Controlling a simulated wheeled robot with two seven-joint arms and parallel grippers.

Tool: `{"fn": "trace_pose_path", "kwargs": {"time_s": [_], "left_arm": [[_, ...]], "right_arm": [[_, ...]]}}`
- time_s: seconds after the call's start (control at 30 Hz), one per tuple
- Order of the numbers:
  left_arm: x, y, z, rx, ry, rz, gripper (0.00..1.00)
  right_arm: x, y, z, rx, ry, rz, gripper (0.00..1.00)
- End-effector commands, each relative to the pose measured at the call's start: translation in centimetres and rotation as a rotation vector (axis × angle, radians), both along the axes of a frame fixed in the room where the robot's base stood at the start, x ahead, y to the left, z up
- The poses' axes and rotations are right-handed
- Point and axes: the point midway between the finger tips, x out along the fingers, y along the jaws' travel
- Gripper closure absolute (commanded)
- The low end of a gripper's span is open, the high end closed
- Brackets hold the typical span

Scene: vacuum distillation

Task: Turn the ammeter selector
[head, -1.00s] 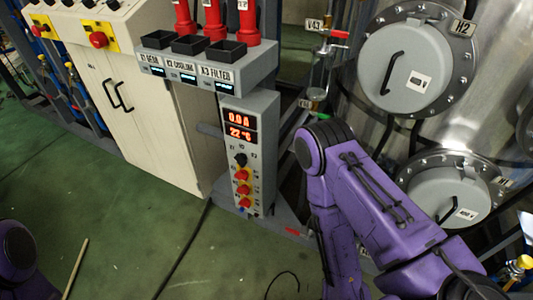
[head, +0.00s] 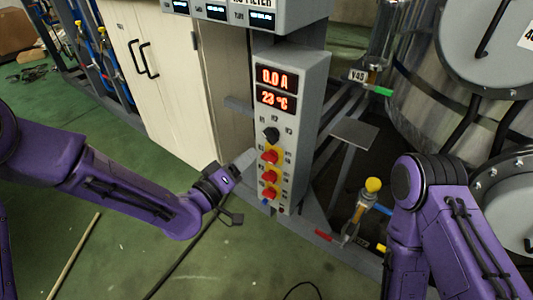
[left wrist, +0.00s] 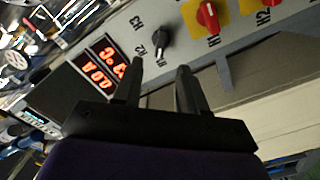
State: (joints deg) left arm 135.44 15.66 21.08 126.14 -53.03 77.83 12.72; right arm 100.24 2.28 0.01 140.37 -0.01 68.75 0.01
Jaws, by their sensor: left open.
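The ammeter selector (head: 271,134) is a black knob on the front of a grey panel (head: 312,75), just under two red displays reading 0.0 A and 23 °C. Small position labels surround it. In the left wrist view the knob (left wrist: 161,44) lies beyond my fingertips, roughly between them in the picture. My left gripper (head: 238,185) is open and empty, in front of the panel, left of and lower than the knob. Its two dark fingers (left wrist: 160,68) show apart in the left wrist view, not touching the knob. My right gripper is out of view; only my right arm shows.
Below the selector are red knobs on yellow plates (head: 269,157). A pale cabinet (head: 165,80) stands left of the panel. A yellow-topped valve (head: 373,185) and a large steel vessel (head: 425,85) are to the right. The green floor in front is mostly open.

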Motion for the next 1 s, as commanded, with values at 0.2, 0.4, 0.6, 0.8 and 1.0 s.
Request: {"fn": "trace_pose_path", "kwargs": {"time_s": [0.2,0.4,0.6,0.8,1.0], "left_arm": [[3.6,-2.7,0.1,0.004,0.002,0.0,0.58],[6.7,-4.8,0.0,0.004,0.006,0.002,0.58],[7.8,-5.6,0.0,0.004,0.008,0.003,0.58],[7.8,-5.6,0.0,0.003,0.008,0.004,0.58],[7.8,-5.6,0.0,0.003,0.008,0.004,1.0]], "right_arm": [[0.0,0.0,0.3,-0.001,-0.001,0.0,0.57],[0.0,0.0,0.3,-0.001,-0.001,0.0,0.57],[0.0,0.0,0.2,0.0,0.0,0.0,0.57],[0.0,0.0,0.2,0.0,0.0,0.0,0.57],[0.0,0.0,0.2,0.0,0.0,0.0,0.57]]}}
